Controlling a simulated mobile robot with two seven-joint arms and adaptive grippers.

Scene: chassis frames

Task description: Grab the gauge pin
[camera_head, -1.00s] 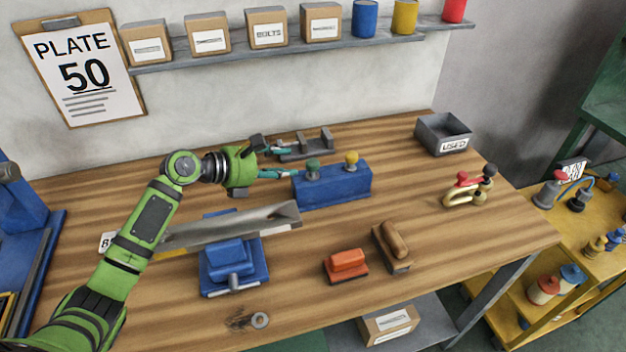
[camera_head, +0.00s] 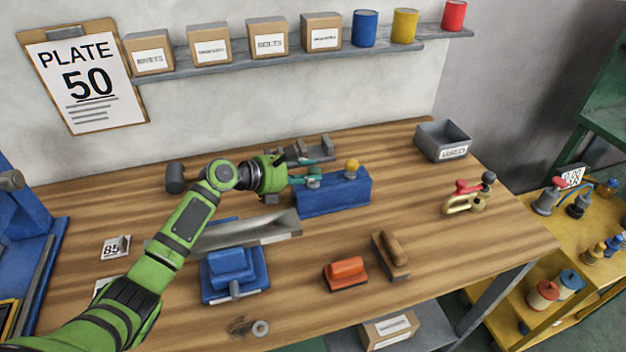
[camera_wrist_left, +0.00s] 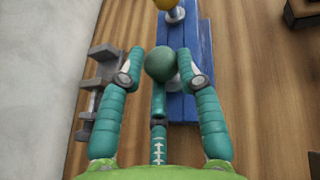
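A blue block (camera_head: 335,195) on the wooden bench holds two upright pins. One has a yellow ball top (camera_head: 352,165); the other has a dark green ball top (camera_wrist_left: 159,65), mostly covered by my fingers in the head view. No label shows which is the gauge pin. My left gripper (camera_head: 318,168) has teal fingers and reaches over the block's left end. In the left wrist view, two fingers stand apart on either side of the green ball, with narrow gaps, and a third digit lies below it. The fingers are not closed on it. My right gripper is out of view.
A grey rack (camera_head: 300,150) stands close behind the block. A grey angled plate (camera_head: 245,232) and blue clamp (camera_head: 232,272) lie in front and left. An orange-handled block (camera_head: 346,271), wooden-handled brush (camera_head: 392,255) and grey bin (camera_head: 443,140) are farther right.

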